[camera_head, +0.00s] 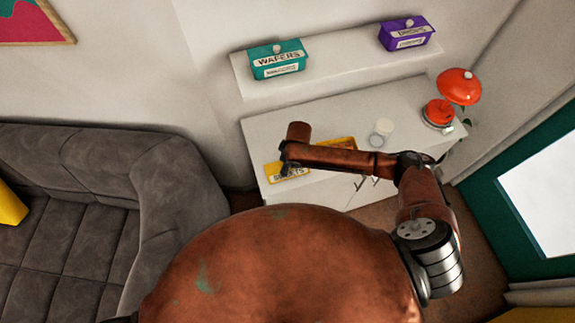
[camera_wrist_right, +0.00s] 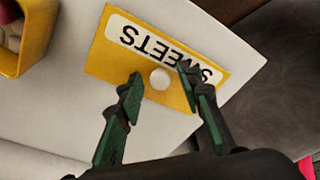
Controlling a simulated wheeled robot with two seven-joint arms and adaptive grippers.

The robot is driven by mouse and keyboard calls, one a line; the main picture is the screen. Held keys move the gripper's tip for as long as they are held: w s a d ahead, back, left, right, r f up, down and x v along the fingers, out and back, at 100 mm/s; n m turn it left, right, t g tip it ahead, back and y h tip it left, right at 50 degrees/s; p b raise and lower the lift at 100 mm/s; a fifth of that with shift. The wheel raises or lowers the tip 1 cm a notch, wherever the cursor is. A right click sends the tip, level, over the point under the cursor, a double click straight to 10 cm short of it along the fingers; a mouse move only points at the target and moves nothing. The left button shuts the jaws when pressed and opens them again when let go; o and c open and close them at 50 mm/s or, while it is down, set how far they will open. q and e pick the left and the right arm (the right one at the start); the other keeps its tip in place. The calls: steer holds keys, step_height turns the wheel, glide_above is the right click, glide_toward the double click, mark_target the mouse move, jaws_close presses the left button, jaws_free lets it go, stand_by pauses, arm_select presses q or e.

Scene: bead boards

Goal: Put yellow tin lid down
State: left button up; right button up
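The yellow tin lid (camera_head: 287,173), with a white label reading SWEETS, lies on the white cabinet top near its front left corner. It also shows in the right wrist view (camera_wrist_right: 112,62), with a round pale knob (camera_wrist_right: 160,78). My right gripper (camera_wrist_right: 160,73) is open, its green fingertips on either side of the knob with gaps visible. In the head view my right arm hides part of the lid. The open yellow tin (camera_head: 345,141) stands behind it on the cabinet and shows at the wrist view's top left (camera_wrist_right: 43,38). My left gripper is not in view.
The cabinet top (camera_head: 275,130) also holds a pale jar (camera_head: 380,132) and an orange lamp (camera_head: 458,88). A teal WAFERS tin (camera_head: 277,60) and a purple tin (camera_head: 406,34) stand on the shelf above. A grey sofa (camera_head: 80,200) is at left.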

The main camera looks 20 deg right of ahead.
mark_target(292, 171)
step_height(292, 171, up, 12)
steer(key=s+d, duration=0.1)
steer(key=shift+d, duration=0.15)
stand_by(0.5)
steer(key=shift+s, duration=0.1)
